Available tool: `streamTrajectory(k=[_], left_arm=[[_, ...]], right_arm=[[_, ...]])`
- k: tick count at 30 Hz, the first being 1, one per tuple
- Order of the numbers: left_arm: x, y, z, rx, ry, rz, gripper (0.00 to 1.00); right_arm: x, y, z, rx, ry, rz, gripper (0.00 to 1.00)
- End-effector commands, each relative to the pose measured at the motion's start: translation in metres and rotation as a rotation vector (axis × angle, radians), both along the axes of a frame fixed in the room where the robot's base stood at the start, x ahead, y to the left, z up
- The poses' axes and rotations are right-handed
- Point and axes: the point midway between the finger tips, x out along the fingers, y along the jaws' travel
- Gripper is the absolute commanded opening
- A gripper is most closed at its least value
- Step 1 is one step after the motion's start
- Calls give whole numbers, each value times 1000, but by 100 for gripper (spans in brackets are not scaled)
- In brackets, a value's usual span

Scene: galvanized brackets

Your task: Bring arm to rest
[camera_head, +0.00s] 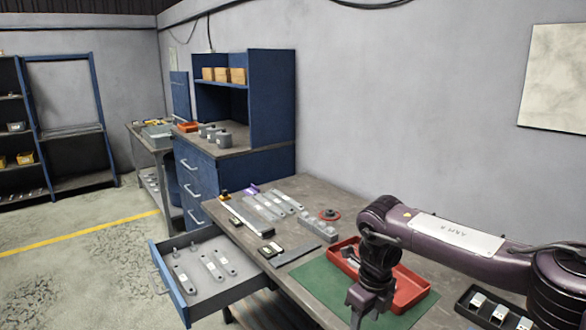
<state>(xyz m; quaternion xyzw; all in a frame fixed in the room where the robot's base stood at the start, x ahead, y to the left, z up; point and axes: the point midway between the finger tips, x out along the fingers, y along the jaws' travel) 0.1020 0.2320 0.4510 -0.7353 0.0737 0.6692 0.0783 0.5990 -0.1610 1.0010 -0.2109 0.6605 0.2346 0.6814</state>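My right arm comes in from the right over the workbench (322,196), bent down at the wrist. My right gripper (366,308) points down at the near edge of the red tray (408,291), over the green mat (318,281). Its fingers are small and dark, and I cannot tell whether they are open or shut. I see nothing clearly held in it. My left arm and gripper are not in view. Several grey brackets (213,267) lie in the open drawer (205,296), and more brackets (262,207) lie on the bench top.
The drawer juts out left of the bench. A black tray (490,311) with metal parts is at lower right. A blue cabinet (240,176) stands behind.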

Motion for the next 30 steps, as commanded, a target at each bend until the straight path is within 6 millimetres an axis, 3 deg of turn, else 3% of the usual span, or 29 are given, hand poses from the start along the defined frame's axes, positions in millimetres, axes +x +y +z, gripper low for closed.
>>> streamTrajectory(k=[8,12,17,20,24,27,30], left_arm=[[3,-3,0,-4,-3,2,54],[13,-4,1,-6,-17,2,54],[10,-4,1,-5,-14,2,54],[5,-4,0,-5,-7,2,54],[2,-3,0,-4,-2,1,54],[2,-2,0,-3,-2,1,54],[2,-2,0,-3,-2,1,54]], right_arm=[[-2,43,-37,124,11,-84,50],[-5,73,-61,219,26,-167,50],[-11,115,-96,361,65,-317,50],[-18,146,-126,478,113,-476,50],[-29,182,-174,657,218,-819,50],[-38,190,-214,752,304,-1110,50],[-53,183,-261,810,389,-1431,50]])
